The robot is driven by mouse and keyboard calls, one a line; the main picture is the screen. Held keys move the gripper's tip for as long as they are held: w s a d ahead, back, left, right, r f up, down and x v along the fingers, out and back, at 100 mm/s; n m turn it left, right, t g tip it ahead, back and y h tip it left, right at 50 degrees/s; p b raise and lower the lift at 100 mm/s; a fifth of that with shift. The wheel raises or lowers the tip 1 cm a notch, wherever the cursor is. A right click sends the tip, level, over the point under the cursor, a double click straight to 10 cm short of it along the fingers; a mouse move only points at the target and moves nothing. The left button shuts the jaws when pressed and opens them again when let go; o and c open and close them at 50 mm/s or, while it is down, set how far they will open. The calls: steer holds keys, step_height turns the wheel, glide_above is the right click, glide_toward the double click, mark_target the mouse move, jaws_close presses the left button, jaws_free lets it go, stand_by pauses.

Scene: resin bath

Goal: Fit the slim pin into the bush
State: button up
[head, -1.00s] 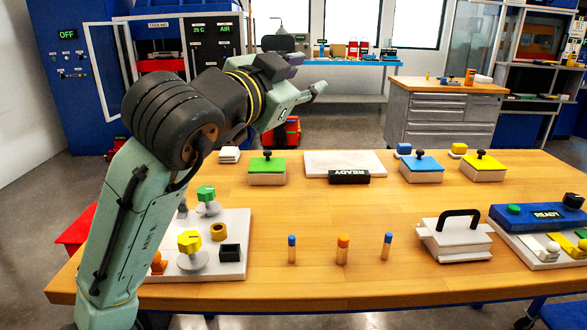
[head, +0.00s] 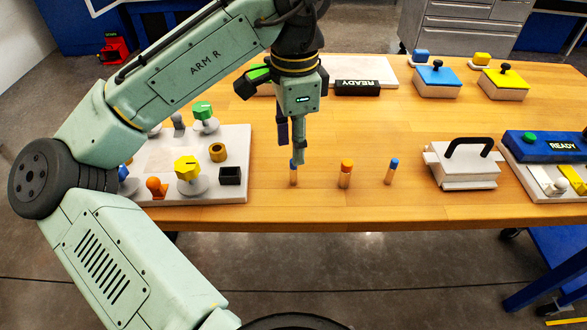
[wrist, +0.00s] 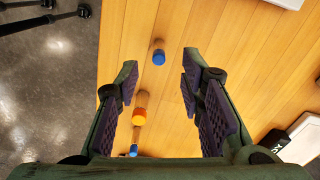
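Three small pins stand upright in a row near the table's front edge: a blue-topped pin on the left (head: 293,178), a thicker orange-topped one in the middle (head: 345,173) and a blue-topped one on the right (head: 391,171). The blue-topped pins look slimmer. A brass ring, apparently the bush (head: 218,152), sits on the white board (head: 240,135) to the left. My gripper (head: 292,156) points down over the left blue-topped pin. In the wrist view my gripper (wrist: 160,62) is open and empty, with a blue top (wrist: 158,57) between its fingertips.
The board also bears a yellow knob (head: 187,168), a green knob (head: 204,112) and a black square holder (head: 230,175). A white handled box (head: 465,168) stands right of the pins. Lidded blue (head: 435,80) and yellow (head: 503,83) blocks stand behind. The table's middle is clear.

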mark_target(293, 170)
steer(key=shift+s+f+p, duration=0.1)
steer(key=shift+f+p, duration=0.45)
steer(key=shift+f, duration=2.05)
jaws_close()
